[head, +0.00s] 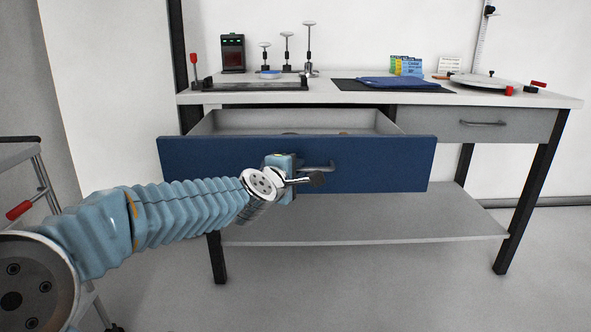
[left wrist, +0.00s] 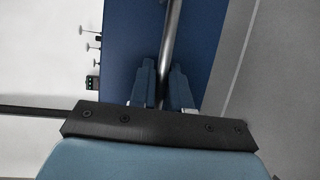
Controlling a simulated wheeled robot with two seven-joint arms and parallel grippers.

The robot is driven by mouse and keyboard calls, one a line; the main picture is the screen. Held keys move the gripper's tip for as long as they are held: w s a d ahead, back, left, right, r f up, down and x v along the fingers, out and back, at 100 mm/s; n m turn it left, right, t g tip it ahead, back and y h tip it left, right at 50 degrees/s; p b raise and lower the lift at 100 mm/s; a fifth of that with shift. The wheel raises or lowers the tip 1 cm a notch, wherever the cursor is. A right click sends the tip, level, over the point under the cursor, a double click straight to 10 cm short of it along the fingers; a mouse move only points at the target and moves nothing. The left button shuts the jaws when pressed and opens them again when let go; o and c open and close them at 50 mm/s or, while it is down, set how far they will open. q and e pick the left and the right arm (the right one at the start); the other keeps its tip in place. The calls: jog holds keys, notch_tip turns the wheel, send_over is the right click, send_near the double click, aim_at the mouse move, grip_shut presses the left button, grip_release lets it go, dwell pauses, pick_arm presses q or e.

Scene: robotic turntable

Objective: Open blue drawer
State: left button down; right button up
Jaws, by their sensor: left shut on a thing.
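The blue drawer (head: 380,165) under the left part of the workbench is pulled out, and its grey interior shows behind the front. Its metal bar handle (head: 327,165) runs across the middle of the front. My left gripper (head: 297,165) is at the left part of this handle. In the left wrist view, the two fingers of my left gripper (left wrist: 160,85) are shut on the handle (left wrist: 170,40), one on each side of the bar, with the blue drawer front (left wrist: 130,50) beyond. The drawer's contents are mostly hidden by its front. My right gripper is not in view.
The white workbench top (head: 370,97) holds a dark mat with a blue cloth (head: 400,83), several stands and a black device (head: 233,53). A grey drawer (head: 510,124) at the right is shut. A cart (head: 35,185) stands at the left. A lower shelf (head: 370,225) is bare.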

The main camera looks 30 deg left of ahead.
pick_arm(q)
jog(key=c, duration=1.4)
grip_release()
jog(key=shift+c, duration=0.2)
jog(key=p+v, duration=0.2)
jog(key=v, duration=1.1)
jog(key=shift+s, duration=0.4)
